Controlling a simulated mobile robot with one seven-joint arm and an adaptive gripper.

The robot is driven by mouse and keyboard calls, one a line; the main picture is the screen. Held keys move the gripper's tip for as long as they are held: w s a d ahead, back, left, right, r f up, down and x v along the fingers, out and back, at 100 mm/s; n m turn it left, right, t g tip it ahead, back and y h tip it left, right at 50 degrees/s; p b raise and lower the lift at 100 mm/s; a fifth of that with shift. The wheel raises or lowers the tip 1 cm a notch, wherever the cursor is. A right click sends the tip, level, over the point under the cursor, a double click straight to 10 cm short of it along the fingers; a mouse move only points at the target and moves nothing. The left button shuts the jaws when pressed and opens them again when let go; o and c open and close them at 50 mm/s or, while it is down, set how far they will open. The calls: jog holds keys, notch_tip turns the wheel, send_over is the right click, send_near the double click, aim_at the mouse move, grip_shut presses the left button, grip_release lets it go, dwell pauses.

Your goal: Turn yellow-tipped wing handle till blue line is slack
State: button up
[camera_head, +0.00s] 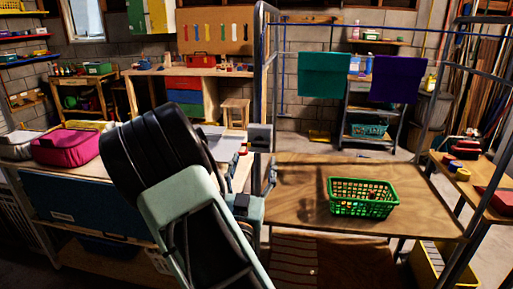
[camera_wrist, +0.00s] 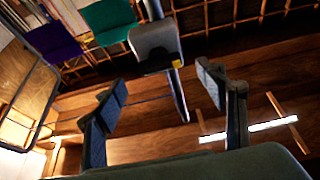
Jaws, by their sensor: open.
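A grey housing (camera_wrist: 155,42) is fixed to a metal post in the wrist view. A dark wing handle with a yellow tip (camera_wrist: 177,64) shows at its lower edge. My gripper (camera_wrist: 165,103) is open and empty, its fingers apart on either side of the post and short of the handle in the picture. In the head view the housing (camera_head: 260,137) sits on the post just above my gripper, partly hidden by my arm; I cannot make out the handle there. The blue line (camera_head: 430,29) runs nearly straight across the top right.
A teal towel (camera_head: 325,75) and a purple towel (camera_head: 397,80) hang from the line. A green basket (camera_head: 362,209) stands on a wooden table (camera_head: 300,200) to the right. A bench with a pink bag (camera_head: 70,147) lies left of my arm.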

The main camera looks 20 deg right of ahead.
aim_at(258, 143)
jog(key=shift+p+x, duration=0.3)
jog(key=shift+x, duration=2.45)
jog(key=c, duration=1.2)
